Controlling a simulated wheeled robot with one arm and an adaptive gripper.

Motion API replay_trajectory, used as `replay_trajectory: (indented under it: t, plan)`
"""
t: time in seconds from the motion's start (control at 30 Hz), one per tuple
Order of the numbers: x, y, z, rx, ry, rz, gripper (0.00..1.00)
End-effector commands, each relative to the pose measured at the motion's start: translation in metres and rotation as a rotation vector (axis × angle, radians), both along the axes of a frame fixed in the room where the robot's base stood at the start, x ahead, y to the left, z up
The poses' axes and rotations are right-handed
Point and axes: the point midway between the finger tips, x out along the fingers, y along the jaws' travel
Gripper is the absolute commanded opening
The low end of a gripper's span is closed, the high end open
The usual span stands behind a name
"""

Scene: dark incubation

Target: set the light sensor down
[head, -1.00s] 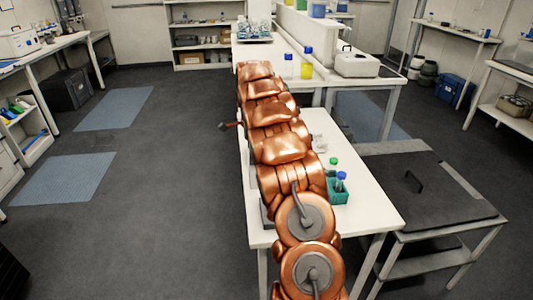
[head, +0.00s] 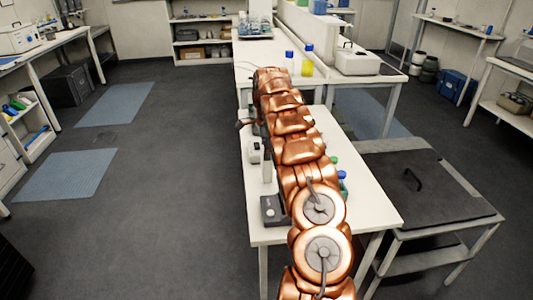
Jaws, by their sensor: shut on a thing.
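My copper arm reaches forward over the white table (head: 365,205) and covers much of it. Only a small dark part by my gripper (head: 243,124) shows, at the left side of the arm near the table's far left edge. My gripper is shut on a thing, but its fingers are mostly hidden. I cannot make out the light sensor clearly; the arm hides what is held.
A dark box with a pale round spot (head: 272,210) stands at the table's left front. A small white device (head: 254,152) stands behind it. Blue-capped (head: 342,175) and green-capped items are partly hidden right of the arm. The table's right front is clear.

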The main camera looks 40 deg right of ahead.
Motion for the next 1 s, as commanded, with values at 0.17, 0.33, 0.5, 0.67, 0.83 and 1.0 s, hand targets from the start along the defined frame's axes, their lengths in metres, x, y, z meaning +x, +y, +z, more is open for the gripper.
replay_trajectory:
  t: [0.17, 0.33, 0.5, 0.67, 0.83, 1.0]
  plan:
    - [-0.001, -0.001, -0.014, 0.0, 0.003, -0.001, 0.0]
    - [-0.001, 0.0, -0.021, 0.0, 0.001, -0.001, 0.0]
    - [-0.001, 0.0, -0.021, -0.001, 0.001, -0.001, 0.0]
    - [0.0, 0.0, -0.023, -0.001, 0.001, 0.0, 0.0]
    - [0.0, 0.0, -0.023, -0.001, 0.001, 0.0, 0.77]
    - [0.0, 0.0, -0.023, -0.001, 0.001, 0.0, 0.89]
